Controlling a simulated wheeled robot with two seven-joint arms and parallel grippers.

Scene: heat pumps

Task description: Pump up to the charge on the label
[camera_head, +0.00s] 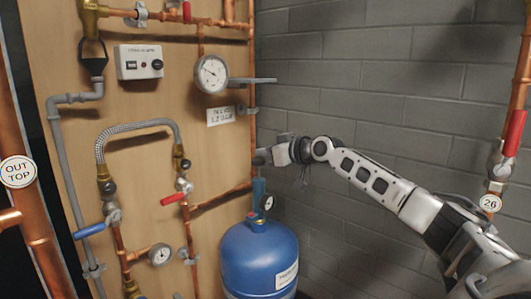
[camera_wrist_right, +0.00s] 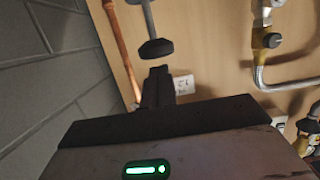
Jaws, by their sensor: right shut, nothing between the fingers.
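A blue vessel (camera_head: 260,258) stands low at the centre of the head view, with a white label on its front. A slim blue pump body (camera_head: 259,188) stands above it, and a small dial (camera_head: 268,202) sits beside it. My right gripper (camera_head: 268,156) is above the pump body, shut and empty. In the wrist view its closed fingers (camera_wrist_right: 158,85) point at a black handle (camera_wrist_right: 156,48) on a grey rod, apparently the pump's, with no grip on it. A white wall label (camera_head: 222,115) has text too small to read. My left gripper is out of view.
A wooden board carries copper pipes, a large gauge (camera_head: 211,73), a lower gauge (camera_head: 160,254), a control box (camera_head: 139,62) and a braided hose (camera_head: 130,128). Red (camera_head: 174,197) and blue (camera_head: 89,231) valve levers stick out. A grey block wall (camera_head: 370,80) lies behind my right arm.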

